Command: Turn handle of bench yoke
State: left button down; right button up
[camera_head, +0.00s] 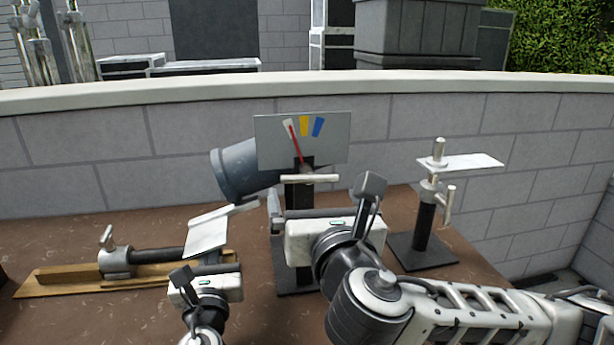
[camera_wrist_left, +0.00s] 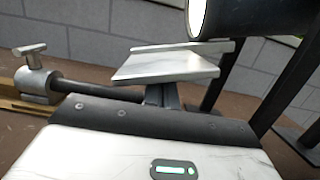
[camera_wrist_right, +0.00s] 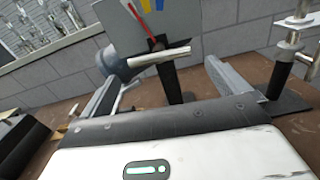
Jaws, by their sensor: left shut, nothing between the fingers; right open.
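The bench yoke stands at the middle of the bench, with a grey panel (camera_head: 265,150) bearing white, yellow and blue marks. Its red needle (camera_head: 297,146) points at the white mark. Its pale horizontal bar handle (camera_head: 310,179) sits just below the panel and also shows in the right wrist view (camera_wrist_right: 160,58). My right gripper (camera_head: 318,207) is open and empty in front of the handle, which appears beyond and between its fingers, apparently apart from them. My left gripper (camera_head: 211,258) is shut and empty, low at left, close to a white plate (camera_head: 205,233); contact cannot be told.
At left, a clamp (camera_head: 115,262) with a black rod sits on a wooden board (camera_head: 60,282). A grey cylinder (camera_head: 238,174) is behind the yoke. At right stands a black post (camera_head: 424,228) with a white plate on top. A block wall (camera_head: 130,150) closes the back.

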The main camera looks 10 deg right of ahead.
aim_at(310, 183)
jog(key=w, duration=0.7)
jog(key=shift+w, duration=0.4)
